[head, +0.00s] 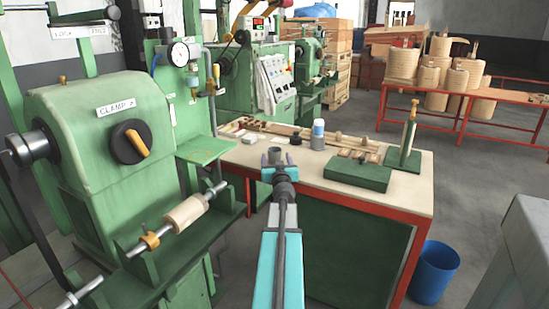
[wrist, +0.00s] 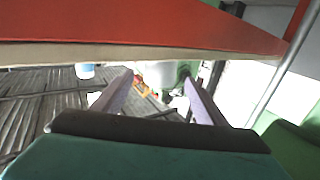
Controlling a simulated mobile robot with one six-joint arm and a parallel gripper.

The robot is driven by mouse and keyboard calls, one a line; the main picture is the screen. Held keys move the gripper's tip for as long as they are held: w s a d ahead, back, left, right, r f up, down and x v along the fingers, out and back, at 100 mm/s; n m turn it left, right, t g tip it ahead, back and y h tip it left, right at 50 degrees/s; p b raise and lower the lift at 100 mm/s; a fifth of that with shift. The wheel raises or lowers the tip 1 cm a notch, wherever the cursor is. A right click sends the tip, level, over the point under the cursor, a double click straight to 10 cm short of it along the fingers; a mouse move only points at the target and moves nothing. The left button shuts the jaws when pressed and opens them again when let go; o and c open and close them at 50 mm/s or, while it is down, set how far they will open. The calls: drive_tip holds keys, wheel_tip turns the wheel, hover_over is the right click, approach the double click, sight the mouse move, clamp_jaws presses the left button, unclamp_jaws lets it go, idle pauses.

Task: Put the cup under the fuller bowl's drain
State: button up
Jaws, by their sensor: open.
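My gripper (head: 273,165) is open near the front left edge of the workbench. Its two fingers also show in the wrist view (wrist: 158,82), with nothing clearly held between them. Two small bowls hang on the green machine's panel below the gauge: a greyish one (head: 193,83) and an amber one (head: 216,72). Their fill levels and drains are too small to make out.
The workbench (head: 410,201) has a red frame and carries a white bottle (head: 318,134), a green block fixture (head: 358,174) and several wooden pieces. A green shelf (head: 205,149) juts out below the bowls. The clamp machine (head: 95,150) fills the left. A blue bin (head: 433,272) stands at right.

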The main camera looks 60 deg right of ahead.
sight(275, 155)
drive_tip(key=shift+w+d, duration=0.2)
drive_tip(key=shift+d, duration=0.1)
drive_tip(key=shift+p+x, duration=0.65)
drive_tip(key=shift+x, duration=1.85)
drive_tip(key=c, duration=1.2)
drive_tip(key=shift+r, duration=0.15)
